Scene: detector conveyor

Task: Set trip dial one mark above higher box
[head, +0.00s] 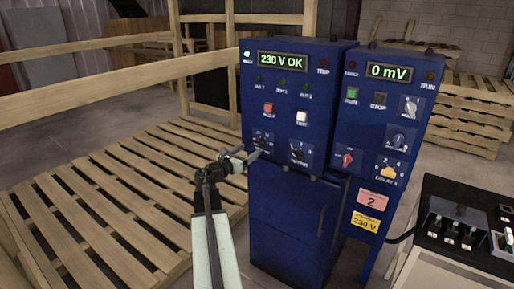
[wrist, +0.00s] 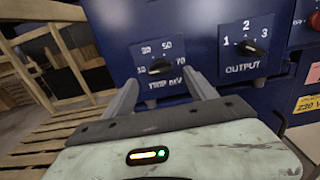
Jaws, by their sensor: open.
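The trip dial (wrist: 160,66) is a black knob on a small plate lettered TRIP mV, with marks including 50 and 70. Its pointer direction is hard to read. It shows small in the head view (head: 263,138) on the left blue cabinet (head: 292,212). My gripper (wrist: 163,88) is open and empty, its two fingers on either side below the dial and apart from it. In the head view my gripper (head: 246,157) is close to the front of the cabinet, near the trip dial. The display (head: 388,72) on the right cabinet reads 0 mV. No boxes can be made out.
The output dial (wrist: 247,47), marked 1, 2 and 3, sits right of the trip dial. Another display (head: 282,62) reads 230 V OK. Wooden slats and rails (head: 120,180) lie to the left. A black-topped unit with switches (head: 458,229) stands at the right.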

